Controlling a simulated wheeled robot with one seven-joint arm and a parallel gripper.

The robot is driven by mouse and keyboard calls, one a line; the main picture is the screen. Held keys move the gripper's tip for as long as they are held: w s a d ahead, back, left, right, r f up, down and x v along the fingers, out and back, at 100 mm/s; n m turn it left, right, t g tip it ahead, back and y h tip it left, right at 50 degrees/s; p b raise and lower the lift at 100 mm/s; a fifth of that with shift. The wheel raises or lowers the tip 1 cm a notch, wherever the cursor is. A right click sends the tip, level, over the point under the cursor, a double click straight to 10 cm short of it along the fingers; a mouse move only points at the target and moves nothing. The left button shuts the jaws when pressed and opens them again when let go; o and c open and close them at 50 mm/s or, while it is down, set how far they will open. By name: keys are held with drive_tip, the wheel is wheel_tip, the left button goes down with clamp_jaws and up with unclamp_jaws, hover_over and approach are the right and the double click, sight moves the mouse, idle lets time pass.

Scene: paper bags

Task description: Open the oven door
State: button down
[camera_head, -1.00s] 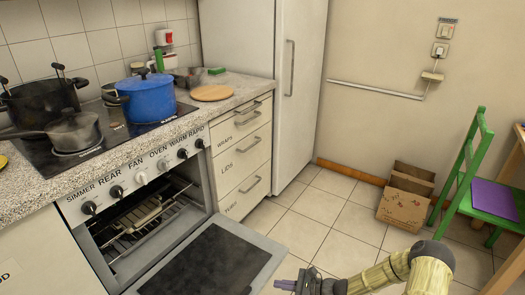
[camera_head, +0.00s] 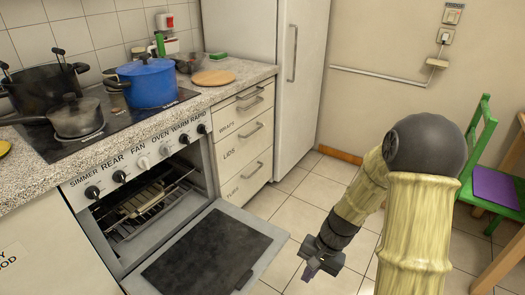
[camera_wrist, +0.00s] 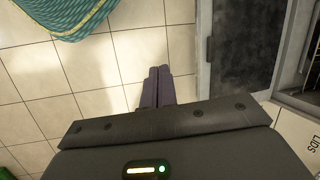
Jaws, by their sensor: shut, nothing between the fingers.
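The oven door (camera_head: 213,254) hangs folded down, out from the front of the oven, with its dark glass panel facing up. The oven cavity (camera_head: 150,200) is exposed and holds wire racks. The door's grey edge and dark glass also show at the upper right of the wrist view (camera_wrist: 243,50). My gripper (camera_head: 309,273) is to the right of the door, apart from it, over the floor tiles. In the wrist view its purple-grey fingers (camera_wrist: 157,84) are together with nothing between them.
A blue pot (camera_head: 150,82), a black pot (camera_head: 45,103) and a saucepan (camera_head: 76,116) stand on the hob. Drawers (camera_head: 243,145) and a fridge (camera_head: 295,60) stand right of the oven. A green chair (camera_head: 490,185) is at the far right. Tiled floor (camera_head: 300,200) is clear between.

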drive_tip(key=s+d+r+n+t+h, duration=0.1)
drive_tip(key=s+r+n+t+h, duration=0.15)
drive_tip(key=r, duration=0.35)
drive_tip(key=s+d+r+n+t+h, duration=0.1)
drive_tip(key=s+d+r+n+t, duration=0.15)
drive_tip(key=r, duration=0.35)
wheel_tip(320, 180, up, 30)
drive_tip(key=g+p, duration=0.1)
drive_tip(key=p, duration=2.9)
drive_tip(key=shift+s+a, duration=0.25)
drive_tip(key=shift+a, duration=0.1)
drive_tip(key=c, duration=2.1)
unclamp_jaws()
